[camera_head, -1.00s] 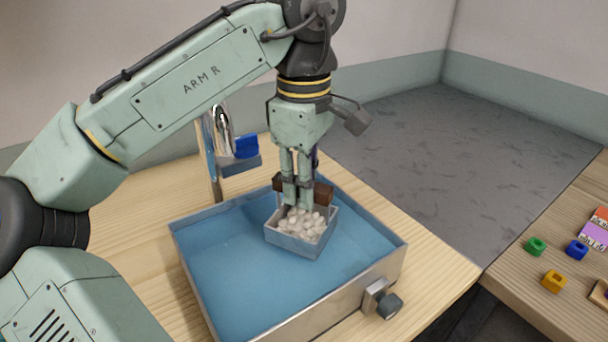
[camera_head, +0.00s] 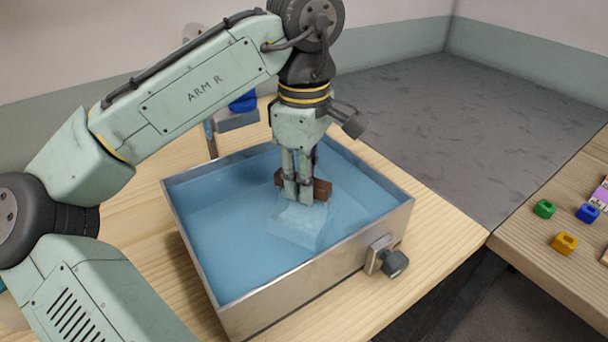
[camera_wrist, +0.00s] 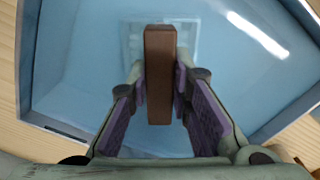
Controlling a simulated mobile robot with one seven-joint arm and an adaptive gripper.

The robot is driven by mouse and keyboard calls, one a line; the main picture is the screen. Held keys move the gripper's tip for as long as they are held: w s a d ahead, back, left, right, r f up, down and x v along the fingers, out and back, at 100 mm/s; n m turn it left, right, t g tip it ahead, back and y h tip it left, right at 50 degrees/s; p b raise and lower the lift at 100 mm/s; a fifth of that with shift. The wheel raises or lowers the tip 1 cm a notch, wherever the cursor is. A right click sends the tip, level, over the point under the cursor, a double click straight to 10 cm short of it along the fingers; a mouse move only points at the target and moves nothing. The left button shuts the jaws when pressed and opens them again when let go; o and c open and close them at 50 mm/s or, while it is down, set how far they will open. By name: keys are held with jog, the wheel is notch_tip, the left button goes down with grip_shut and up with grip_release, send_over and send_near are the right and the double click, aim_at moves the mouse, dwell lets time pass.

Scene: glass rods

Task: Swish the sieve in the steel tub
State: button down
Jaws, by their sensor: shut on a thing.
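The steel tub (camera_head: 272,284) stands on the wooden table and holds blue water (camera_head: 222,240). The sieve (camera_head: 298,231) is under the water towards the right of the tub, seen only as a faint pale square outline. It also shows dimly in the wrist view (camera_wrist: 190,45). My gripper (camera_head: 299,196) points down and is shut on the sieve's brown handle (camera_head: 322,189), which stays above the water. In the wrist view the handle (camera_wrist: 160,75) lies between both finger pads. The white pieces in the sieve cannot be made out clearly through the water.
A tap knob (camera_head: 394,263) sticks out of the tub's front right wall. A blue thing on a stand (camera_head: 240,112) is behind the tub.

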jog(key=shift+a, duration=0.1)
jog(key=shift+s+a+p, duration=0.25)
jog(key=shift+s+a, duration=0.45)
jog(key=shift+a, duration=0.3)
jog(key=shift+s+a+p, duration=0.25)
jog(key=shift+s+a, duration=0.45)
jog(key=shift+a, duration=0.25)
jog(key=shift+w+d+p, duration=0.4)
jog(key=shift+w+d, duration=0.3)
jog(key=shift+d, duration=0.35)
jog(key=shift+w+d+p, duration=0.4)
jog(key=shift+w+d, duration=0.3)
jog(key=shift+d, duration=0.3)
jog(key=shift+s+a+p, duration=0.2)
jog(key=shift+s+a, duration=0.5)
jog(key=shift+a, duration=0.35)
jog(key=shift+s+a+p, duration=0.15)
jog(key=shift+s+a, duration=0.55)
jog(key=shift+a, duration=0.35)
jog(key=shift+w+d+p, duration=0.45)
jog(key=shift+w+d, duration=0.25)
jog(key=shift+d, duration=0.35)
jog(key=shift+w+d+p, duration=0.4)
jog(key=shift+w+d, duration=0.3)
jog(key=shift+d, duration=0.35)
notch_tip(320, 180, up, 3)
jog(key=p, duration=0.3)
jog(key=shift+r, duration=0.1)
notch_tip(320, 180, up, 8)
jog(key=shift+r, duration=2.45)
